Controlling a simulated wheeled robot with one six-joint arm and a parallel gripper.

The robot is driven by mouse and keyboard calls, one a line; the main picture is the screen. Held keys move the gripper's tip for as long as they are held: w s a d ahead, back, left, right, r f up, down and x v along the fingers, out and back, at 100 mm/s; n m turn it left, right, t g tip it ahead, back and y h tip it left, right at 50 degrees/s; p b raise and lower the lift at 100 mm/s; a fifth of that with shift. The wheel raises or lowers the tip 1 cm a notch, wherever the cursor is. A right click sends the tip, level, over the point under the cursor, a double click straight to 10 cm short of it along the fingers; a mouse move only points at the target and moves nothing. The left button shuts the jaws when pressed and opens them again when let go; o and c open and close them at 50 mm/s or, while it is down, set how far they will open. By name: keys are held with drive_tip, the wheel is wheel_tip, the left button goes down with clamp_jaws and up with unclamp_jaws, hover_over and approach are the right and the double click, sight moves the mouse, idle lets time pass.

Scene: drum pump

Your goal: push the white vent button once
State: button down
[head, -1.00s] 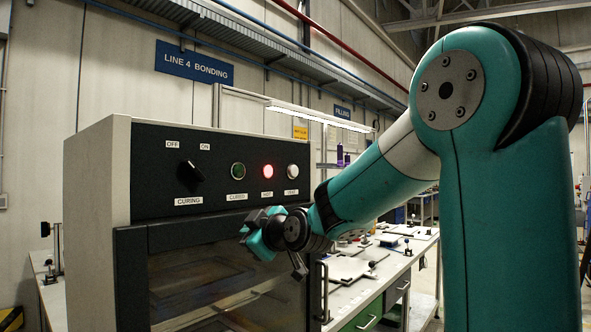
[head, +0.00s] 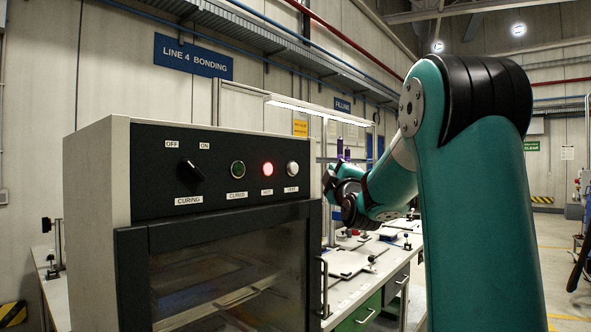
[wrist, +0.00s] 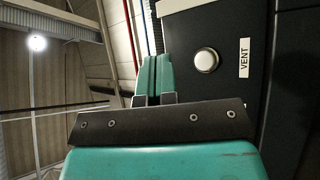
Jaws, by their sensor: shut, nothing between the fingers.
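The white vent button (head: 292,169) is a round white cap in a metal ring at the right end of the dark control panel (head: 222,150). The wrist view shows the button (wrist: 206,60) with its VENT label (wrist: 244,58) on the right. My gripper (head: 329,180) is just right of the panel in the head view, at about button height. In the wrist view my gripper (wrist: 154,60) has its teal fingers shut together and empty, pointing left of the button. They look apart from it; the exact depth gap is unclear.
The panel also has a black CURING knob (head: 190,178), a dark green CURED lamp (head: 238,169) and a lit red lamp (head: 267,169). Below is the oven door (head: 230,270) with a vertical handle (head: 324,287). A cluttered workbench (head: 345,262) stands behind to the right.

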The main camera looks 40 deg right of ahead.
sight(294, 169)
drive_tip(key=w+p, duration=0.8)
drive_tip(key=p, duration=1.4)
drive_tip(key=shift+w+a+r, duration=0.15)
drive_tip(key=shift+w+a, duration=0.15)
drive_tip(key=shift+a, duration=0.05)
drive_tip(key=shift+w+p, duration=0.15)
drive_tip(key=shift+p, duration=0.25)
idle(1.0)
drive_tip(key=shift+w+p, duration=0.3)
drive_tip(key=shift+p, duration=0.1)
